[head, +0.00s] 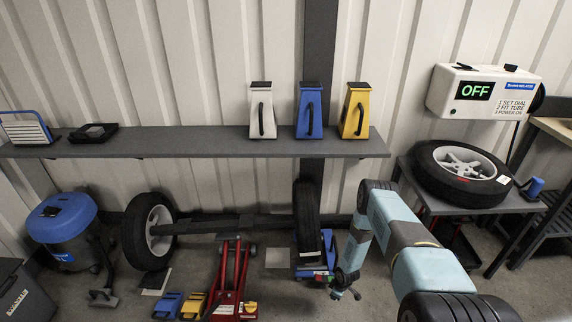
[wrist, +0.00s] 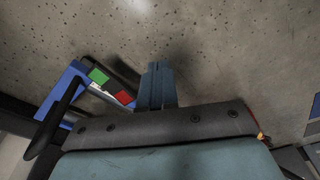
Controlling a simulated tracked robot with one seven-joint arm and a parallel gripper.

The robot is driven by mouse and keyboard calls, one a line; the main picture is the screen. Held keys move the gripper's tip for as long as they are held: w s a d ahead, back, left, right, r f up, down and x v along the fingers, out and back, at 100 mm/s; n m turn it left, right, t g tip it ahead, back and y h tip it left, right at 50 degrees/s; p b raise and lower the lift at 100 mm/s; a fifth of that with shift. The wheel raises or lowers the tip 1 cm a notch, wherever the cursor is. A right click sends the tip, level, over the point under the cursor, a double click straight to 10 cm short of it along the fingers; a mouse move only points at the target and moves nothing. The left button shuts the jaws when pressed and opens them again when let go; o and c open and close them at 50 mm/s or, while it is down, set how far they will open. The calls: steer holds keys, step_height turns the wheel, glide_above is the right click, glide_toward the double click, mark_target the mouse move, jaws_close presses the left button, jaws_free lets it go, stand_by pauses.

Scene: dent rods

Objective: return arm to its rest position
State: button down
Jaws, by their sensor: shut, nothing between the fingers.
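My gripper (head: 346,294) hangs low over the concrete floor, just right of a blue device (head: 328,250) with green and red buttons. My arm is light blue and dark grey, bent over from the lower right with its forearm pointing down. In the wrist view my gripper's fingers (wrist: 158,72) are together with nothing between them, above bare floor. The blue device (wrist: 62,92) shows at the left there, its green and red buttons facing up, beside the fingers. Whether any part of my gripper touches it is not clear.
A wheel axle (head: 240,222) and a red jack (head: 232,280) stand left of my gripper. Above is a shelf (head: 200,148) with white, blue and yellow holders. A table (head: 430,196) bearing a tire (head: 425,165) stands right, below the inflator (head: 485,92) reading OFF.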

steer(key=w+d+r+m+h, duration=0.1)
steer(key=w+r, duration=0.5)
steer(key=r, duration=0.4)
steer(key=w+d+r+t, duration=0.1)
steer(key=w+r, duration=0.4)
steer(key=r, duration=0.5)
steer(key=w+d+r+m+h, duration=0.1)
steer(key=w+r, duration=0.5)
steer(key=r, duration=0.4)
step_height(320, 180, up, 34)
steer(key=d+m+t, duration=0.1)
steer(key=m, duration=0.2)
steer(key=s+r+m+t, duration=0.1)
steer(key=s+r+m, duration=0.1)
steer(key=s+r, duration=0.9)
steer(key=s+r+m+t, duration=0.15)
steer(key=s+r, duration=0.55)
steer(key=r, duration=0.8)
steer(key=s+a+r+m, duration=0.1)
steer(key=s+r, duration=0.1)
steer(key=s, duration=0.7)
steer(key=s+a+r+m, duration=0.1)
steer(key=s+r, duration=0.2)
steer(key=s, duration=0.6)
steer(key=s+a+r+m, duration=0.1)
steer(key=s+r, duration=0.1)
steer(key=s, duration=0.7)
steer(key=shift+a+r, duration=0.25)
